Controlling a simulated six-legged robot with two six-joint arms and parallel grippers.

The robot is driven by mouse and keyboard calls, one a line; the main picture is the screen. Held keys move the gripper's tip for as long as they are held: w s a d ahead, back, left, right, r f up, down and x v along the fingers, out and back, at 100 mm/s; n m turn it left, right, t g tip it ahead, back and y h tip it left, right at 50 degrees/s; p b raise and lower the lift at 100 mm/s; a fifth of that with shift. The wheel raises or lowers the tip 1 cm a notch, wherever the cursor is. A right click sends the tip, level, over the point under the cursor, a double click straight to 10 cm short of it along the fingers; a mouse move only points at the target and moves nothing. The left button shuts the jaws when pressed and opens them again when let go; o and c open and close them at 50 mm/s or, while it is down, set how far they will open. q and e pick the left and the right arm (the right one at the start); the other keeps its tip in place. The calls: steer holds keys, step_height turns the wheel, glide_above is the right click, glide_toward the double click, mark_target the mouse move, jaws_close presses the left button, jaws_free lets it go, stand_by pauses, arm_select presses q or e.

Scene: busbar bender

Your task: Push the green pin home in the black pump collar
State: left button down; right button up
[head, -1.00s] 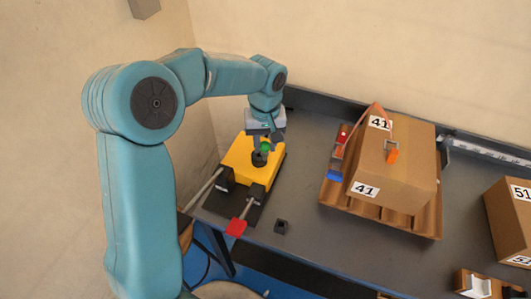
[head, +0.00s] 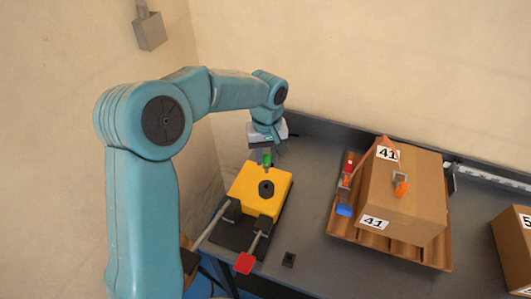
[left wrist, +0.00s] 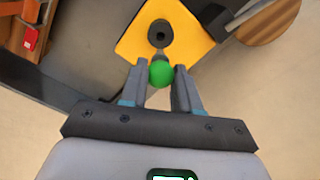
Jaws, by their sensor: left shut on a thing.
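The green pin (head: 267,159) is in the fingers of my left gripper (head: 266,163), which is shut on it. The pin is out of the collar. My right gripper is not in view.
The yellow block (head: 250,183) sits on a dark base with two levers, one with a red end (head: 244,263). A small black block (head: 289,259) lies near the table's front edge. A cardboard box (head: 405,200) stands on a brown pallet to the right.

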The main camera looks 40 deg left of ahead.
mark_target(266, 166)
arm_select(q)
steer(key=shift+s+d+f+b, duration=0.15)
steer(key=shift+f+b, duration=0.35)
steer(key=shift+f, duration=0.15)
step_height(266, 166, down, 4)
steer(key=b, duration=0.2)
steer(key=shift+r+b, duration=0.2)
steer(key=shift+b, duration=0.15)
steer(key=shift+f, duration=0.2)
steer(key=shift+b, duration=0.35)
stand_by(0.5)
steer(key=shift+f, duration=0.3)
steer(key=shift+f+b, duration=0.35)
steer(key=shift+b, duration=0.1)
